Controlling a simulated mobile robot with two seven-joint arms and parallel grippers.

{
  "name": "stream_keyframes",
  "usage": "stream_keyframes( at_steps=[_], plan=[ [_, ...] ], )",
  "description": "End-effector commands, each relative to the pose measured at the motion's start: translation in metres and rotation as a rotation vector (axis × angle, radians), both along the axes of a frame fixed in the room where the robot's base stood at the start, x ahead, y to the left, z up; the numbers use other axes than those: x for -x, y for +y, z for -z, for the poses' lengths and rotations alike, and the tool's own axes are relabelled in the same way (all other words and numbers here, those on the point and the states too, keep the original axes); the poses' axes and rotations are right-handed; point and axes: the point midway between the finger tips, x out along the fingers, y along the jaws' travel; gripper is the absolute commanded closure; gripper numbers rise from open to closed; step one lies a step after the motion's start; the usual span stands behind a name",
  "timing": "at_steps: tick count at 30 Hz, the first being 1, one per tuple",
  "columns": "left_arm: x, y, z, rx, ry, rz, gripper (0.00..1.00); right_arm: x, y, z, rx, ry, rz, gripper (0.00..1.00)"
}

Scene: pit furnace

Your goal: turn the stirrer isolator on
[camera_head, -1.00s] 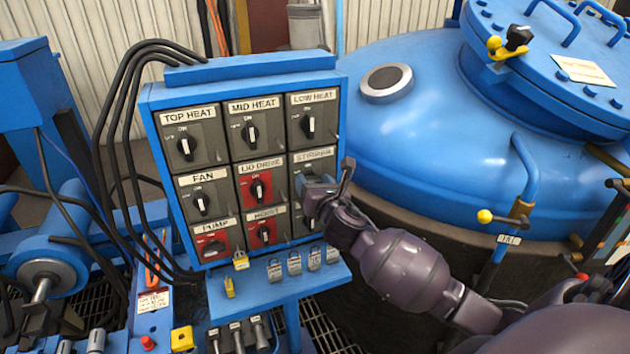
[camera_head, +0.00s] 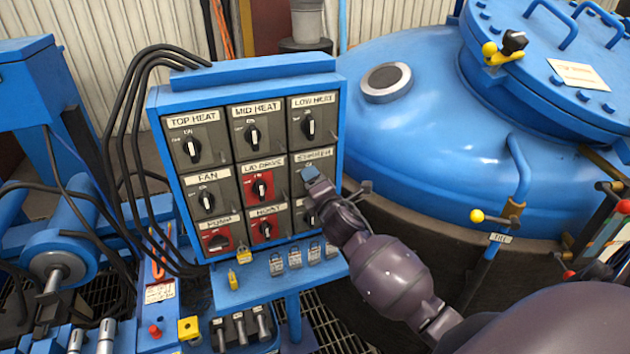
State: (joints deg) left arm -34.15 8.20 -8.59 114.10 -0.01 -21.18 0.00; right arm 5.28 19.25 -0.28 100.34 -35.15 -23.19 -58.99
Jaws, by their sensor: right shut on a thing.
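The stirrer isolator (camera_head: 314,156) is the right-hand unit in the middle row of the blue switch panel. Its label shows, but my right gripper hides its knob. My right gripper (camera_head: 311,178) is at the front of this unit, with its arm coming in from the lower right. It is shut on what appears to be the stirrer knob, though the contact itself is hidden. The gripper looks rolled compared with the panel face. My left gripper is not in view.
Neighbouring isolators are close by: low heat (camera_head: 310,124) above, lid drive (camera_head: 259,187) to the left, hoist (camera_head: 265,228) lower left. Several padlocks hang on the blue shelf (camera_head: 262,291) below. The large blue furnace vessel (camera_head: 430,120) stands to the right. Black cables (camera_head: 125,110) run down the left.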

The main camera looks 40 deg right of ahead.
Motion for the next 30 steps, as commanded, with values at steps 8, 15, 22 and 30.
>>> stream_keyframes(
  at_steps=[8, 15, 22, 30],
  plan=[
    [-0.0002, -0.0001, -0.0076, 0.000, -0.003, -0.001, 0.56, 0.0002, -0.0006, 0.0005, -0.212, -0.050, 0.001, 0.64],
    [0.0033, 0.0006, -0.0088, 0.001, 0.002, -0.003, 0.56, 0.0003, -0.0009, 0.0011, -0.326, -0.078, 0.002, 0.64],
    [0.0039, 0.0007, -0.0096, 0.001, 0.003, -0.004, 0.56, 0.0003, -0.0009, 0.0017, -0.375, -0.089, 0.001, 0.64],
    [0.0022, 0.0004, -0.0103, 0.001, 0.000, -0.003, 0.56, 0.0002, -0.0010, 0.0020, -0.385, -0.092, 0.001, 0.64]
  ],
)
